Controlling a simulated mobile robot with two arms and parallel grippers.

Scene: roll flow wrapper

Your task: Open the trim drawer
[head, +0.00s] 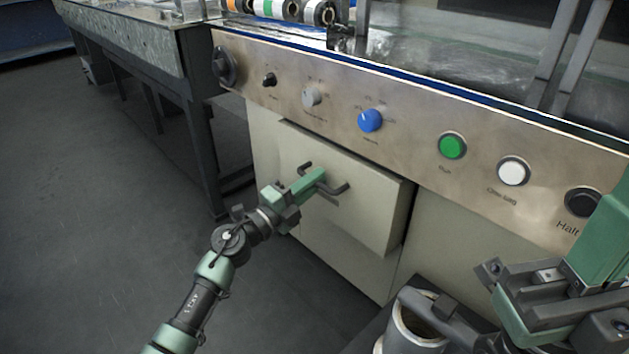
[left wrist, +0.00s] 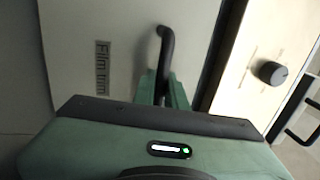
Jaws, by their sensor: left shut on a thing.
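The trim drawer (head: 360,213) is a cream box front low on the machine, standing out from the cabinet with its right side showing. Its front fills much of the left wrist view, with a "Film trim" label (left wrist: 102,68). A dark bar handle (head: 340,189) is on the front; part of it shows in the left wrist view (left wrist: 166,48). My left gripper (head: 318,178) is shut on the handle, its fingers hiding the middle of the bar. My right gripper (head: 500,300) is at the lower right, away from the drawer; its jaw opening is unclear.
Above the drawer runs a metal control panel (head: 412,135) with knobs and green, white and black buttons. A pale cylindrical roll or container (head: 412,325) stands low beside my right gripper. A metal-topped table (head: 130,45) is at the left.

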